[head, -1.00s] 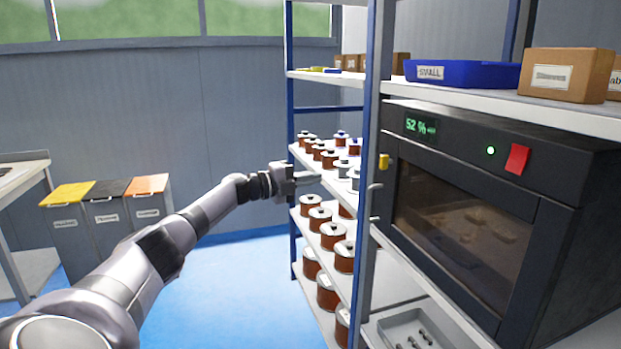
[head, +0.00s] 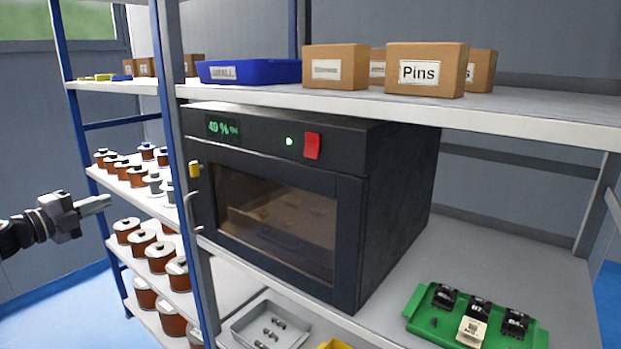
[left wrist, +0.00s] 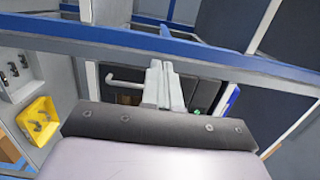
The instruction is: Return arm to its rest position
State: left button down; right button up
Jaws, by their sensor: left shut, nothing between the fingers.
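My left gripper (head: 95,204) is at the left edge of the head view, beside the shelves of copper wire spools (head: 142,243). Its fingers are shut and hold nothing. In the left wrist view the closed fingers (left wrist: 161,80) point toward a blue shelf beam (left wrist: 120,38), with the black cabinet behind. Only the end of my left arm shows in the head view; the rest is outside the picture. My right gripper is in neither view.
A black cabinet (head: 350,225) with a display and a red switch stands on the shelf right of the spools. A blue post (head: 172,130) divides them. A grey tray (head: 268,325) and a green tray (head: 535,335) sit lower. Boxes (head: 425,70) line the upper shelf.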

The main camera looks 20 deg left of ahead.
pick_arm(q)
jog(key=s+d+f+n+g+p, duration=0.2)
jog(key=d+f+n, duration=0.5)
jog(key=d+f, duration=1.8)
jog(key=s+d+f+n+g+y, duration=0.1)
jog(key=s+d+n, duration=0.3)
jog(key=s, duration=0.5)
jog(key=s+d+f+n+g+y+p, duration=0.1)
jog(key=s+d+f+n+g, duration=0.1)
jog(key=s+d+f+n, duration=0.2)
jog(key=s+d+f+n+g, duration=0.2)
jog(key=s+d+n, duration=0.1)
jog(key=s+d, duration=0.6)
jog(key=s, duration=0.4)
jog(key=shift+s+f+n+y+p, duration=0.3)
jog(key=shift+f+n+y+p, duration=0.05)
jog(key=shift+f+n+y, duration=0.05)
